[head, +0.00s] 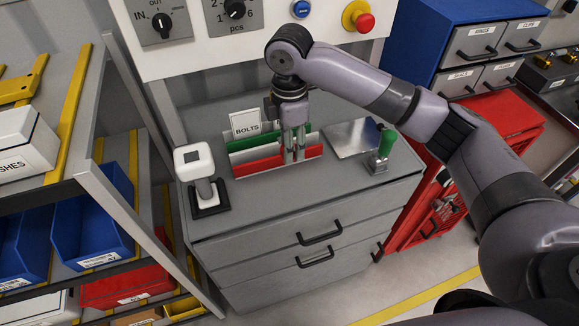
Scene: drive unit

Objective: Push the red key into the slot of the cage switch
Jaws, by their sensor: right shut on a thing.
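My right gripper (293,150) points down from the right arm into a small holder marked BOLTS on the grey drawer cabinet. It stands between the holder's green panel (251,141) and its red panel (259,166). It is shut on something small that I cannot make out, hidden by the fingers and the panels. I cannot pick out a red key or the cage switch with its slot in this view. My left gripper is not in view.
A white scanner-like device (194,161) stands left on the grey cabinet (290,220). A green-handled tool (384,146) and a metal plate (352,138) are on the right. A control panel (205,45) with knobs and a red button (364,22) hangs above. Shelves (125,215) stand left.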

